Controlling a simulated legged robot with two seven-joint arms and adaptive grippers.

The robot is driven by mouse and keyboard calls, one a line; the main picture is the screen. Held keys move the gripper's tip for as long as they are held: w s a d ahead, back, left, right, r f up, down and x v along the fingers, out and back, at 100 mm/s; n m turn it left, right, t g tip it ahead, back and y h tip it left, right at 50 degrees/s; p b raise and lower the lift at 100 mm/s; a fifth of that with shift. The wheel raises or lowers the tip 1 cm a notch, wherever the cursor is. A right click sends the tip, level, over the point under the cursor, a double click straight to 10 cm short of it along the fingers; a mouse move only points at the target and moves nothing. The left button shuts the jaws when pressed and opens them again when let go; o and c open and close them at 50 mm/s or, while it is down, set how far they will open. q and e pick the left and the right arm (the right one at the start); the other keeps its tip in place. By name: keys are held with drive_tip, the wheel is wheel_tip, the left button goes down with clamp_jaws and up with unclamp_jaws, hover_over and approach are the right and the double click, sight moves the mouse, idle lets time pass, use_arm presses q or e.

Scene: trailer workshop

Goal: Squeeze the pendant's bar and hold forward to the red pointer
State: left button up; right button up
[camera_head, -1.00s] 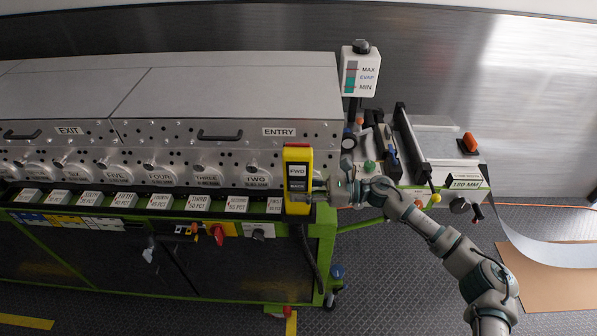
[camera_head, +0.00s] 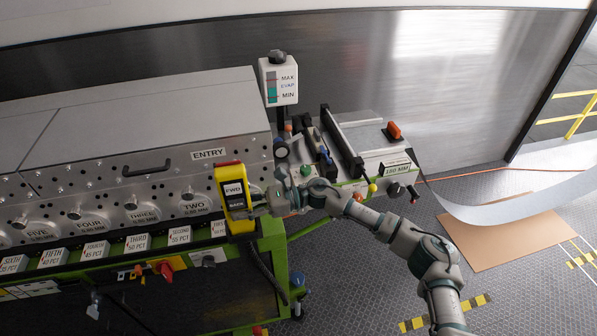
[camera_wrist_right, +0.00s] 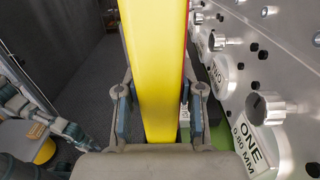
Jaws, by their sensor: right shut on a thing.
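The yellow pendant (camera_head: 229,172), with labels FWD and BACK on its dark face, stands at the right end of the roll machine. My right gripper (camera_head: 252,208) reaches it from the right, at its lower part. In the right wrist view the yellow pendant (camera_wrist_right: 155,60) runs between the two fingers of the right gripper (camera_wrist_right: 159,112), which is shut on it. A thin red edge shows along its right side there. The squeeze bar cannot be told apart from the body. I cannot make out a red pointer for certain. My left gripper is not in view.
The machine's ENTRY cover (camera_head: 150,120) and numbered knobs lie left of the pendant. A pale sheet (camera_head: 520,207) curves down at right over brown board (camera_head: 505,242).

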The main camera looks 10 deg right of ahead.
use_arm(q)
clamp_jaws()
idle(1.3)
